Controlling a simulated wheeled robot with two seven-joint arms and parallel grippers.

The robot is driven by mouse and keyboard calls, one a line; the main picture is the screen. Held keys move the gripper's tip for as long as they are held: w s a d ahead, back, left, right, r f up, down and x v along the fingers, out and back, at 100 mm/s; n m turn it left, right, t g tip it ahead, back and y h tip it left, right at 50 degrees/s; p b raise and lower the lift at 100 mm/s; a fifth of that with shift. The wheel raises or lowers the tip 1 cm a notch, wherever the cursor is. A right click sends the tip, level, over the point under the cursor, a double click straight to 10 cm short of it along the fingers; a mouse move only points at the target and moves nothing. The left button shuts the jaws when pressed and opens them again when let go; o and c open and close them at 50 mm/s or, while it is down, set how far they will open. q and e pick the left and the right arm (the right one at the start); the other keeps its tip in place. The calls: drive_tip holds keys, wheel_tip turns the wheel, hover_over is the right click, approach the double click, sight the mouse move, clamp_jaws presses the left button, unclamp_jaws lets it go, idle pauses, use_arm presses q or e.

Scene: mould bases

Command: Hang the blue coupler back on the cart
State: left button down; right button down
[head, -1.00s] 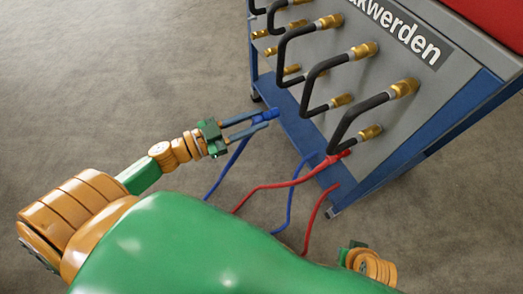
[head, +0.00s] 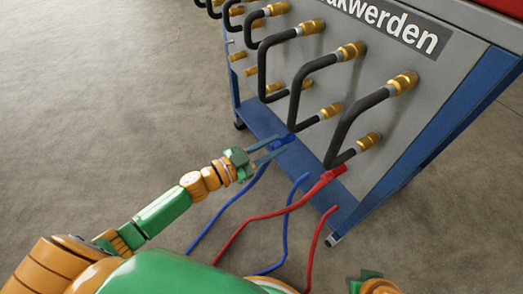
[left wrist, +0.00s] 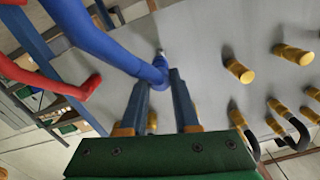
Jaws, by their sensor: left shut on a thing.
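The blue coupler (head: 283,140) is on the end of a blue hose, at the lower front of the cart (head: 425,120). My left gripper (head: 275,147) is shut on it. In the left wrist view the coupler (left wrist: 159,66) shows between the fingertips of my left gripper (left wrist: 158,80), and its blue hose (left wrist: 100,38) runs up and to the left. In the head view the coupler is close to the lower end of a black bent handle; I cannot tell whether they touch. My right gripper (head: 366,281) shows only partly at the bottom edge, its fingers unclear.
A red coupler (head: 334,173) with a red hose is at the cart's lower front, right of the blue one. Brass fittings (head: 403,82) and black bent handles (head: 348,115) stick out of the grey panel. The floor (head: 90,120) at left is clear.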

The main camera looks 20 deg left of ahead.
use_arm(q)
drive_tip(key=shift+w+d, duration=0.25)
drive_tip(key=shift+w, duration=0.1)
drive_tip(key=shift+r+p, duration=0.1)
drive_tip(key=shift+p, duration=0.2)
drive_tip(key=shift+w+d, duration=0.15)
drive_tip(key=shift+w, duration=0.05)
drive_tip(key=shift+d, duration=0.1)
idle(0.5)
drive_tip(key=shift+w+d, duration=0.3)
drive_tip(key=shift+w, duration=0.15)
drive_tip(key=shift+w+d, duration=0.1)
drive_tip(key=shift+w, duration=0.05)
